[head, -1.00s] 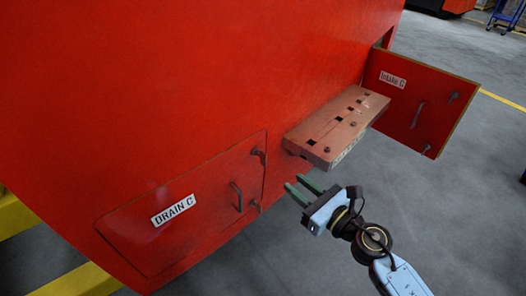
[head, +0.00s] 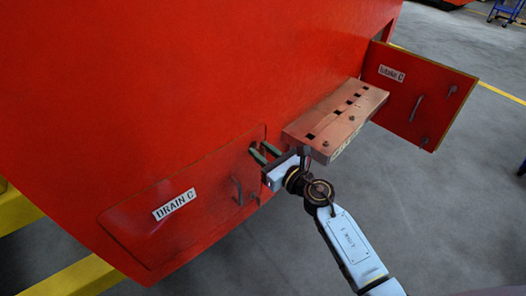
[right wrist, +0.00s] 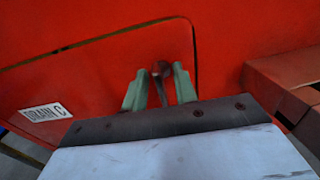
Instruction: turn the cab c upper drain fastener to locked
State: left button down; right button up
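The Drain C door (head: 150,222) is shut flush in the red cab side, with its label at the left. Its upper fastener (right wrist: 161,69) is a small dark turn latch near the door's upper right corner. In the right wrist view its lever hangs roughly downward. My right gripper (head: 257,150) is at that corner, and its green fingers (right wrist: 158,80) stand open on either side of the fastener. I cannot tell whether a finger touches it. In the head view the fingers largely hide the fastener. My left gripper is not in view.
The door's handle (head: 237,190) and lower fastener (head: 255,198) are just below my gripper. A brown block-like step (head: 335,118) juts out close to the right. Beyond it the Intake C door (head: 415,95) stands open. Grey floor is clear at the lower right.

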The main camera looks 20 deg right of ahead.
grip_shut()
jog(key=shift+m, duration=0.4)
jog(key=shift+d+r+m+p, duration=0.1)
jog(key=shift+m+p, duration=0.5)
jog(key=shift+m, duration=0.4)
jog(key=m+p, duration=0.1)
jog(key=m, duration=0.2)
jog(key=m+p, duration=0.1)
jog(key=m, duration=0.6)
jog(key=shift+w+d+p, duration=0.1)
jog(key=shift+d+p, duration=0.05)
jog(key=shift+p, duration=0.15)
jog(key=m, duration=0.3)
jog(key=m+p, duration=0.1)
jog(key=shift+f+m, duration=0.25)
jog(key=shift+m, duration=0.45)
